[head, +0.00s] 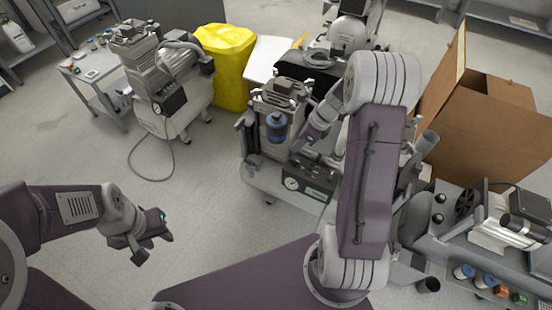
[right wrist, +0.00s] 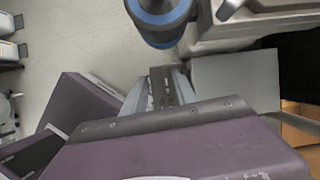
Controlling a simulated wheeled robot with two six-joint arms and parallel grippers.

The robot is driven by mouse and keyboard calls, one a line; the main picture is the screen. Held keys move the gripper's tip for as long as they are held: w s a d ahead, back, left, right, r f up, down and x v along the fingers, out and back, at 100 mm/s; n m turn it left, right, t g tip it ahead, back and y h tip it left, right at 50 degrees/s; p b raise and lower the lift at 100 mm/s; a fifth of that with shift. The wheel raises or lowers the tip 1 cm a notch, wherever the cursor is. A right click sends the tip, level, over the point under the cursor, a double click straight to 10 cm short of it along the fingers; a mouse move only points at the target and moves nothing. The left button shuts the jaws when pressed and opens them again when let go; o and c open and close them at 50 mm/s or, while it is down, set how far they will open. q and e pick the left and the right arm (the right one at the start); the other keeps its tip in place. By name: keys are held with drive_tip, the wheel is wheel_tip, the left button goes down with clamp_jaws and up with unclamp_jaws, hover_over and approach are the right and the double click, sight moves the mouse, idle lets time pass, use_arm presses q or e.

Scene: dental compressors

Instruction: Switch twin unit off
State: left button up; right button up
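The compressor in the middle, which I take for the twin unit (head: 318,205), has a white tank, a round gauge, a dark front panel and a blue-bowled filter (head: 277,127). My right arm crosses in front of it and hides its right part. My right gripper (head: 303,150) is at its upper front, beside the filter. In the right wrist view, the blue-ringed filter bowl (right wrist: 160,22) is just beyond the fingers (right wrist: 166,88); contact and finger gap are unclear. The switch cannot be made out. My left gripper (head: 158,238) hangs over bare floor, apart from everything; its finger gap is unclear.
Another compressor (head: 165,85) stands at the back left, its hose on the floor. A yellow bin (head: 226,65) is behind it. An open cardboard box (head: 490,120) stands at the right. A bench (head: 450,255) with parts is at the lower right.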

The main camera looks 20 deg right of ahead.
sight(296, 160)
drive_tip(key=shift+m, duration=0.5)
drive_tip(key=f+b, duration=0.1)
drive_tip(key=f, duration=0.2)
drive_tip(key=f+b, duration=0.2)
drive_tip(key=f, duration=0.1)
drive_tip(key=f+b, duration=0.2)
drive_tip(key=f, duration=0.2)
drive_tip(key=shift+w+d+f, duration=0.1)
drive_tip(key=shift+w+d, duration=0.1)
drive_tip(key=shift+d, duration=0.2)
drive_tip(key=shift+w+a+f+b, duration=0.2)
drive_tip(key=shift+f+b, duration=0.1)
drive_tip(key=shift+f, duration=0.15)
clamp_jaws()
